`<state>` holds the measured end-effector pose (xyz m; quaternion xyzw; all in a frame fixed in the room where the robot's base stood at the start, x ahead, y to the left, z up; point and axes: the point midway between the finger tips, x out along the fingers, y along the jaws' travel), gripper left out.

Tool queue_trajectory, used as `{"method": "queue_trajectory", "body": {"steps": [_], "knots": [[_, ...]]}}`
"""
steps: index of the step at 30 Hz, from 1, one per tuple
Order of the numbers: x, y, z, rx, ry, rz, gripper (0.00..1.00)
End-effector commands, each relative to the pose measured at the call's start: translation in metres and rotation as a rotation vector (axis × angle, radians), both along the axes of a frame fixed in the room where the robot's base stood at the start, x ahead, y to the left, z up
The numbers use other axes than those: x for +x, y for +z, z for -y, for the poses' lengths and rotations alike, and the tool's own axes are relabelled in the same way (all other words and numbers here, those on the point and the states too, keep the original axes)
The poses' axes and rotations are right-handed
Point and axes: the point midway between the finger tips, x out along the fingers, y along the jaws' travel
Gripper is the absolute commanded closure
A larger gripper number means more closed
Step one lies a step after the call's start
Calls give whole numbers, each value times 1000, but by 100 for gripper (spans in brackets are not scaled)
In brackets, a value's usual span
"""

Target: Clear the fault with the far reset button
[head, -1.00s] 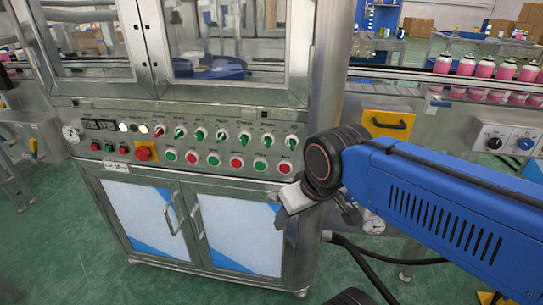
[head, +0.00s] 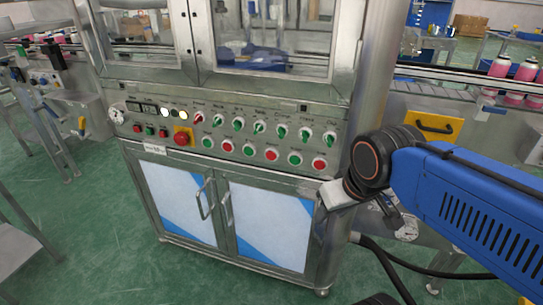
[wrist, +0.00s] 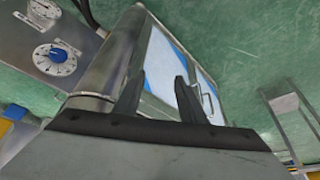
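The control panel (head: 222,110) of the steel machine carries a lower row of round green and red push buttons. A green button (head: 207,143) is at that row's left end and a red button (head: 319,163) at its right end. A red mushroom button (head: 181,138) sits on a yellow plate further left, beside small buttons (head: 149,130). Labels are too small to read, so I cannot tell which button is the reset. My gripper (wrist: 160,76) is open and empty, its two black fingers apart. In the head view it is right of the panel and below the button row, partly hidden by my wrist.
Rotary switches (head: 259,127) line the panel above the buttons. Cabinet doors (head: 268,218) with a protruding handle (head: 206,199) are below. Green floor is open at front left.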

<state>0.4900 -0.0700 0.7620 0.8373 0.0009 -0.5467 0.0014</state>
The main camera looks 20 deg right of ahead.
Motion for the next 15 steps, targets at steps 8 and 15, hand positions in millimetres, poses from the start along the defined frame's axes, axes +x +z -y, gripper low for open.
{"method": "queue_trajectory", "body": {"steps": [8, 15], "knots": [[0, 0, 0, 0, 0, 0, 100], [0, 0, 0, 0, 0, 0, 100]]}}
